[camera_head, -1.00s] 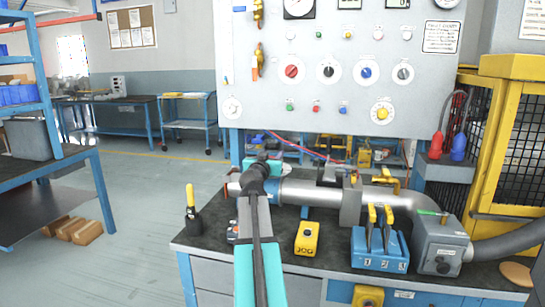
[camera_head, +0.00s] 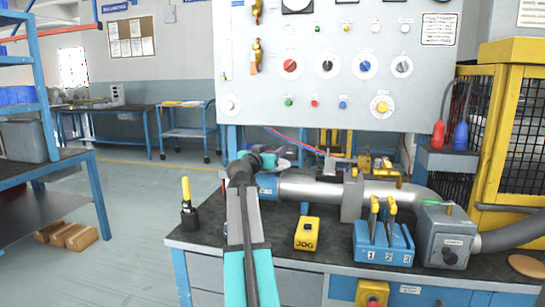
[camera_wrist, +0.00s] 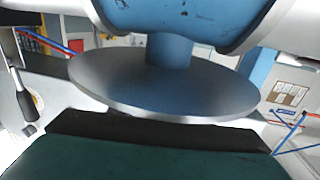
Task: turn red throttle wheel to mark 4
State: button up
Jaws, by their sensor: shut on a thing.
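My gripper (camera_head: 268,161) is at the left end of the bench pipe, above its blue section (camera_head: 268,186). A round grey disc (camera_head: 284,163) sits there against the gripper's teal end. In the wrist view the disc (camera_wrist: 165,85) spans the middle, joined by a short blue stem (camera_wrist: 169,50) to a blue body. A dark finger pad (camera_wrist: 160,130) lies along the disc's rim. The gripper is shut on this wheel-like disc; the contact itself is partly hidden. No red shows on the disc. A mark 4 cannot be made out.
A yellow JOG box (camera_head: 307,234), a blue box with yellow levers (camera_head: 384,245) and a grey box (camera_head: 446,238) stand on the bench. A black holder with a yellow handle (camera_head: 189,215) is at left. The control panel (camera_head: 335,100) rises behind.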

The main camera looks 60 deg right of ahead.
jog(key=shift+w+m+g+b, duration=0.15)
jog(key=shift+m+g+b, duration=0.4)
jog(key=shift+b, duration=0.95)
jog(key=shift+r+g+b, duration=0.1)
jog(key=shift+g+b, duration=0.25)
jog(key=shift+g, duration=0.2)
jog(key=o, duration=1)
jog(key=shift+a, duration=0.1)
jog(key=shift+o, duration=0.2)
jog(key=shift+s, duration=0.25)
jog(key=shift+a, duration=0.1)
jog(key=a+p, duration=0.2)
jog(key=a, duration=1.1)
jog(key=shift+s+a, duration=0.2)
jog(key=shift+a, duration=0.05)
